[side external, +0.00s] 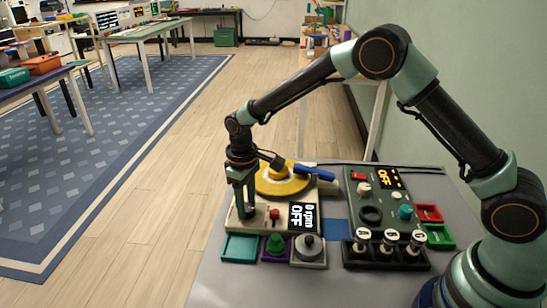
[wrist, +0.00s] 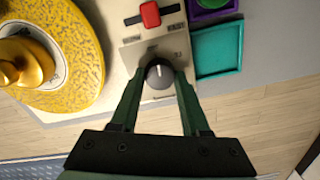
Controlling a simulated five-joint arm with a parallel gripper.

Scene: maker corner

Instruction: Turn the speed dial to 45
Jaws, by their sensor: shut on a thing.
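The speed dial (wrist: 159,75) is a dark round knob with a pale pointer mark, on the beige turntable base (wrist: 128,60). My gripper (wrist: 158,76) is shut on the dial, one finger on each side. In the side view my gripper (side external: 245,214) reaches straight down to the front left of the base and hides the dial. The pointer mark points towards the top of the wrist view; the small markings around the dial are too blurred to read. The display (side external: 304,216) on the base reads 0 rpm and OFF.
A red switch (wrist: 150,14) sits close to the dial. The yellow platter (side external: 283,180) with a blue arm (side external: 314,172) lies behind my gripper. A teal tray (side external: 239,247) stands in front. A dark control panel (side external: 404,218) with knobs stands to the right.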

